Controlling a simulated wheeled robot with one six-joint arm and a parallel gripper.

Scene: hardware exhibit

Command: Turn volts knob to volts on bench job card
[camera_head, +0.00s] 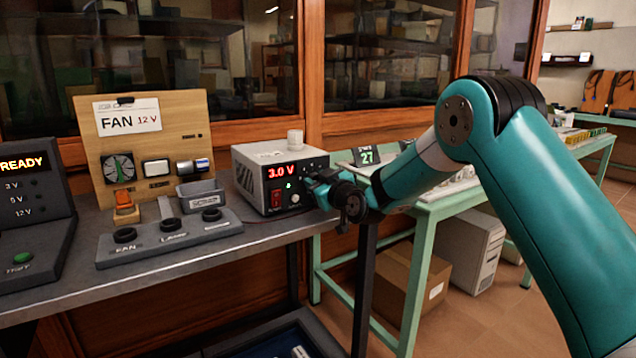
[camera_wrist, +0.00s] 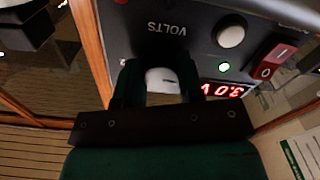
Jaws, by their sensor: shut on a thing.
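The bench job card (camera_head: 128,118) is pinned on the wooden board and reads FAN 12 V. The power supply (camera_head: 250,160) stands on the bench, and its red display (camera_head: 282,172) reads 3.0 V. My gripper (camera_head: 314,183) is at the right side of its front panel. In the wrist view, where the panel appears upside down, my gripper (camera_wrist: 160,75) is shut on the white volts knob (camera_wrist: 163,80) near the VOLTS label (camera_wrist: 167,29). The fingers hide the knob's sides and any pointer on it. In the head view my gripper hides the knob.
A second white knob (camera_head: 295,198), a green light (camera_wrist: 225,67) and a red switch (camera_head: 277,199) are close beside my gripper. A grey holder (camera_head: 170,236) and a READY console (camera_head: 30,210) are to the left. A green table (camera_head: 455,205) is to the right.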

